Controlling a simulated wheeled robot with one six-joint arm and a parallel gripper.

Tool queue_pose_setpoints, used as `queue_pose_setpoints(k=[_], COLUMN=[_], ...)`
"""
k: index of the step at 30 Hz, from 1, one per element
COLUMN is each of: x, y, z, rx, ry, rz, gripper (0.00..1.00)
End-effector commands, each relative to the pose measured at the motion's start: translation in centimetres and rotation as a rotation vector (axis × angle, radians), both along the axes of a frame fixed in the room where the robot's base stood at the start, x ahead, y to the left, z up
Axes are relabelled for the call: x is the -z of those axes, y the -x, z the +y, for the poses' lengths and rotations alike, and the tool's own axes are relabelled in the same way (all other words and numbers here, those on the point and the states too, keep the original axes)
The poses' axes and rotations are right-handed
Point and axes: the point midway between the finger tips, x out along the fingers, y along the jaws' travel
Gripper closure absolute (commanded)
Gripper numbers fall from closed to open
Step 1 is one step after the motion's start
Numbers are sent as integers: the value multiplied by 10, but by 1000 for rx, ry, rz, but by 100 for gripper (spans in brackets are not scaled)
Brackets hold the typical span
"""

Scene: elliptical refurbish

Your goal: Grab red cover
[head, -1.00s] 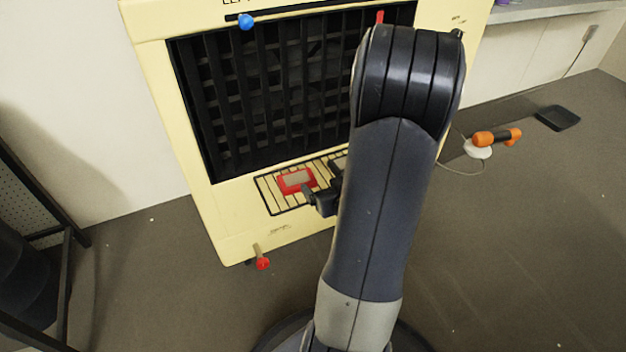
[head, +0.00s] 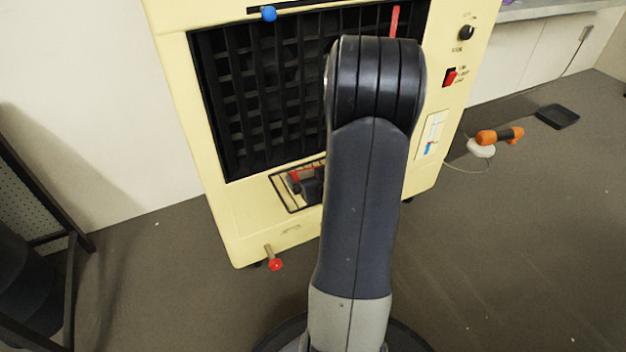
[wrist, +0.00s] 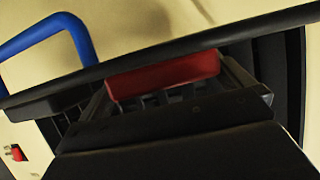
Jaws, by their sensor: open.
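The red cover (head: 293,176) is at the lower front of the cream machine (head: 215,215), inside a black-outlined slot. My dark gripper (head: 311,186) is right at it in the head view and hides much of it. In the wrist view the red cover (wrist: 163,75) shows as a red bar across the middle, just under a dark edge. It appears to lie between the open jaws; I cannot tell whether they touch it. The dark gripper body fills the lower part of that view.
A dark grille (head: 255,100) is above the slot, with a blue knob (head: 268,13) over it. A red-tipped lever (head: 275,264) sticks out below. A black frame (head: 75,240) stands at left. An orange-handled object (head: 499,135) lies on the floor at right.

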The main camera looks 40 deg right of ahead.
Motion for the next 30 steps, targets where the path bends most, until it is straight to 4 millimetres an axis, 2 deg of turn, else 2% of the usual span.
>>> queue_pose_setpoints(k=[3, 18, 26, 30], x=[0, 0, -3, -21], y=[0, 0, 0, 0], z=[0, 0, 0, 0], rx=[0, 0, 0, 0], ry=[0, 0, 1, 4], rz=[0, 0, -2, -3], gripper=[2, 43, 44, 44])
